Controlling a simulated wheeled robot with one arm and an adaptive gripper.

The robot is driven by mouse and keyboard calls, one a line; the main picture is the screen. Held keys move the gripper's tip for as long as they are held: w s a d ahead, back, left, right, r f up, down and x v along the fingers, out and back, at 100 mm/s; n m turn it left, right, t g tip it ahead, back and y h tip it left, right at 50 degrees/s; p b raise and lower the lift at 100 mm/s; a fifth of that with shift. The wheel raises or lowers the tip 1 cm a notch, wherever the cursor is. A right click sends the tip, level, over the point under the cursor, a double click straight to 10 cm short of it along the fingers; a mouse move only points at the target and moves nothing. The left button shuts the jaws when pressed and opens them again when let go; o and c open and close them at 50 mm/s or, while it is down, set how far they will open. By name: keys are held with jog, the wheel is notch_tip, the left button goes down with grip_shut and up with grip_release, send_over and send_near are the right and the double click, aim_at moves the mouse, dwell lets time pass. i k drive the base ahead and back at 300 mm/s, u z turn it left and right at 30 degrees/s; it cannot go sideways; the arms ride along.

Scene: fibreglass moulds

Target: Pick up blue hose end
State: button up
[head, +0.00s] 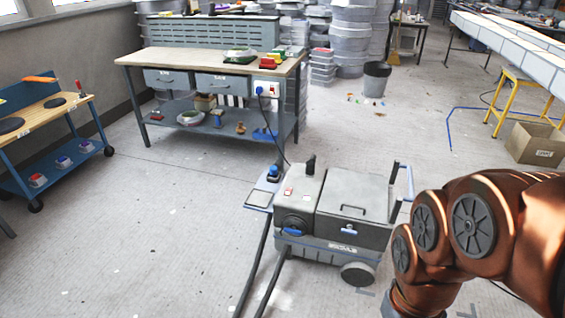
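A grey vacuum-like machine (345,210) stands on the floor in the middle. A small blue piece (273,171) sits on the light side plate (262,196) at its left; it may be the blue hose end, but I cannot tell for sure. Dark hoses (254,262) run from near that plate and the machine down to the bottom edge. A thin blue line (449,128), perhaps a hose, also lies on the floor at the right. My copper-coloured arm comes in from the right and leaves at the bottom; my gripper is out of view.
A workbench (165,56) with drawers stands behind the machine, and a blue-framed cart (70,172) at the left. A dark bin (376,79) and small scraps are farther back. A cardboard box (538,143) and yellow trestle are right. Floor left of the machine is clear.

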aim_at(273, 170)
jog(key=u, duration=0.1)
jog(key=i, duration=1.8)
jog(key=u, duration=1.05)
jog(key=i, duration=0.8)
jog(key=u, duration=0.3)
